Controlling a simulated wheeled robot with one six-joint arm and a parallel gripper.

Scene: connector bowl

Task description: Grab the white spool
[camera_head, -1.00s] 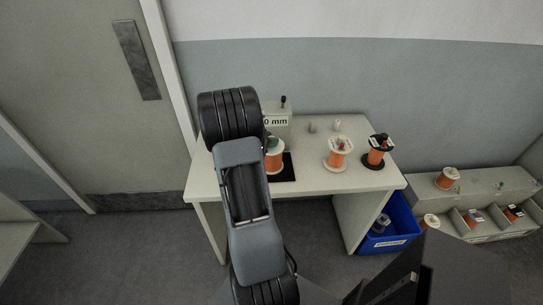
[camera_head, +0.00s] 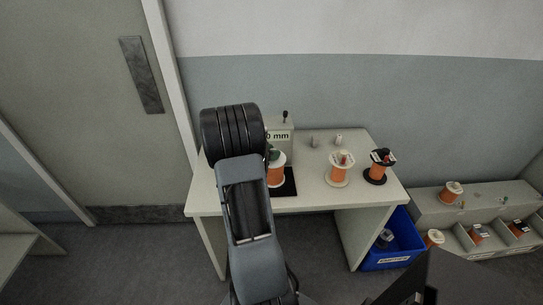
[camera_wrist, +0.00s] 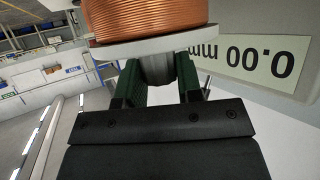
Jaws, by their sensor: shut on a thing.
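A white spool (camera_head: 277,172) wound with orange-copper wire is at the left part of the table, by a black mat (camera_head: 287,188). My arm hides its left side in the head view. In the wrist view its copper winding (camera_wrist: 146,17) and pale flange (camera_wrist: 150,47) fill the top. My gripper (camera_wrist: 158,73) has its two green fingers closed on a grey hub-like part just beside the flange. Another white-flanged spool (camera_head: 340,170) with orange wire stands on the table to the right. I cannot tell whether the held spool touches the mat.
A box with a "0 mm" display (camera_head: 279,136) stands behind the held spool. A black spool (camera_head: 380,167) stands at the table's (camera_head: 310,204) right. A blue bin (camera_head: 405,240) is below right, and a low shelf with several spools (camera_head: 477,212) is further right. The table's front middle is clear.

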